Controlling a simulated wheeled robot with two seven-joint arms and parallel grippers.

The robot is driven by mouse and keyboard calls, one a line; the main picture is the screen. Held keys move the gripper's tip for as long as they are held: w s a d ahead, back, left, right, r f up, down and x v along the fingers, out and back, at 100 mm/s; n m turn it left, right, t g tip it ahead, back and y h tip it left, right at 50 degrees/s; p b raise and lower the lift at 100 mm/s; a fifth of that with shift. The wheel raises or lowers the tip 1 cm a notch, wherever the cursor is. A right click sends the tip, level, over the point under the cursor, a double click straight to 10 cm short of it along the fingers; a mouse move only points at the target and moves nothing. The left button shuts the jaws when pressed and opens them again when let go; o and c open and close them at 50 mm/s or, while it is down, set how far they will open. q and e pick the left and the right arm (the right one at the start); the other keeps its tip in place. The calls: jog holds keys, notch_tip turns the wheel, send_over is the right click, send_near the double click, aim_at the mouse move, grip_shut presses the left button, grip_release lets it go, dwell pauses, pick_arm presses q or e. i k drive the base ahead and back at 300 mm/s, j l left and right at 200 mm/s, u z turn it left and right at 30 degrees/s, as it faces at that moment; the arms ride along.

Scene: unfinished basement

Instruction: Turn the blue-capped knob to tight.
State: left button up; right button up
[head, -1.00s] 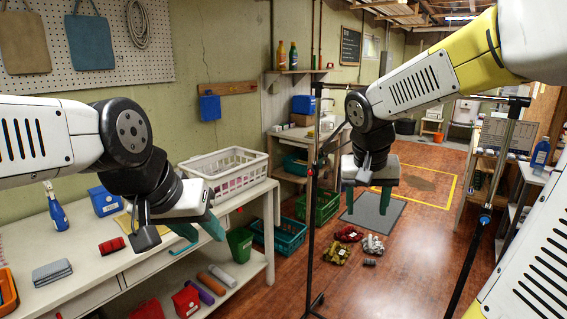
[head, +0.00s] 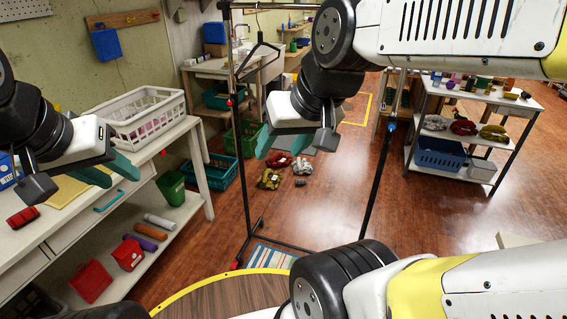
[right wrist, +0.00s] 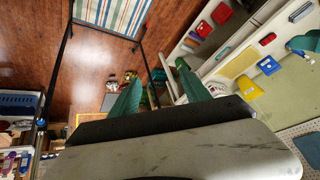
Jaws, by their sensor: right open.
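The blue-capped knob (head: 391,127) is small and sits on the right upright of a black garment rack (head: 376,180) in the head view. My right gripper (head: 284,148) is open and empty, to the left of the knob and apart from it. Its two green fingers also show spread in the right wrist view (right wrist: 157,95), with nothing between them. My left gripper (head: 108,172) is at the left, over the workbench edge; its fingers are apart and empty. A red knob (head: 229,103) is on the rack's left upright. The blue knob's setting is too small to read.
A white workbench (head: 60,222) with a white basket (head: 138,118) stands at left. A round wooden table (head: 215,298) with a yellow rim is close in front. A white shelf cart (head: 470,97) stands at right.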

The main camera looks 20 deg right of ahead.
aim_at(392, 126)
jog(key=z, duration=1.55)
jog(key=i+j+z, duration=0.15)
jog(key=j+z, duration=0.25)
jog(key=i+j+z, duration=0.1)
jog(key=j+z, duration=0.3)
jog(key=l, duration=0.15)
